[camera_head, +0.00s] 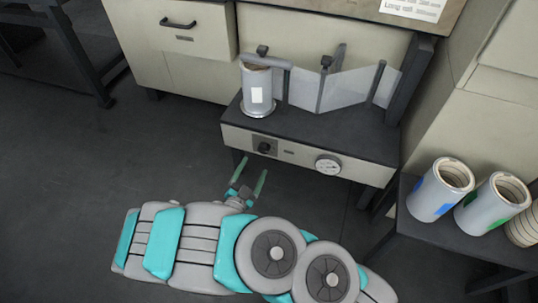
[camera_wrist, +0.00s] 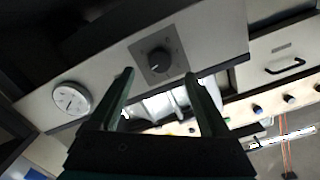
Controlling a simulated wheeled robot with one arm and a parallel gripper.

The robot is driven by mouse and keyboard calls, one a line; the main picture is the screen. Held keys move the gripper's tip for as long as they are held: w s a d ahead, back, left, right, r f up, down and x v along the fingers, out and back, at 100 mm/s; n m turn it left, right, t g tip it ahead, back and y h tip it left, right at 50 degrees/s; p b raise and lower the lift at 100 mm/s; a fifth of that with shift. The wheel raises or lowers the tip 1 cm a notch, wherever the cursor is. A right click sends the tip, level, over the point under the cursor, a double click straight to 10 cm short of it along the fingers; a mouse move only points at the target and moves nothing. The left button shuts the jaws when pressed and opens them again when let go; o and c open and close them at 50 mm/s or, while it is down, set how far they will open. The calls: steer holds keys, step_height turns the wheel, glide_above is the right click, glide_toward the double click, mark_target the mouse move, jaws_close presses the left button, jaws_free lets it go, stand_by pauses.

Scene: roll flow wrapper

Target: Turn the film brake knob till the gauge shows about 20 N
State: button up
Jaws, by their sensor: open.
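The film brake knob (camera_head: 264,147) is a black round knob on a grey square plate on the front panel of the film stand. It also shows in the wrist view (camera_wrist: 159,60), between and beyond the fingertips, with a pale pointer mark. The gauge (camera_head: 328,164) is a white round dial to the right of the knob; in the wrist view the gauge (camera_wrist: 72,99) is at the left. Its reading is too small to tell. My gripper (camera_head: 249,178) is open and empty, below and in front of the knob, apart from it. Its fingers also show in the wrist view (camera_wrist: 159,78).
A film roll (camera_head: 258,95) stands on the stand's dark top (camera_head: 330,127), with clear film running right past posts. A side table at the right holds several rolls, one with a blue label (camera_head: 432,198). The floor at left is clear.

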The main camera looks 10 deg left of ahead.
mark_target(262, 151)
steer(key=shift+w+d+b, duration=0.2)
steer(key=shift+w+b, duration=0.05)
steer(key=shift+w, duration=1.55)
steer(key=shift+w+d+b, duration=0.2)
steer(key=shift+w+b, duration=0.05)
steer(key=shift+w, duration=1.55)
jaws_close()
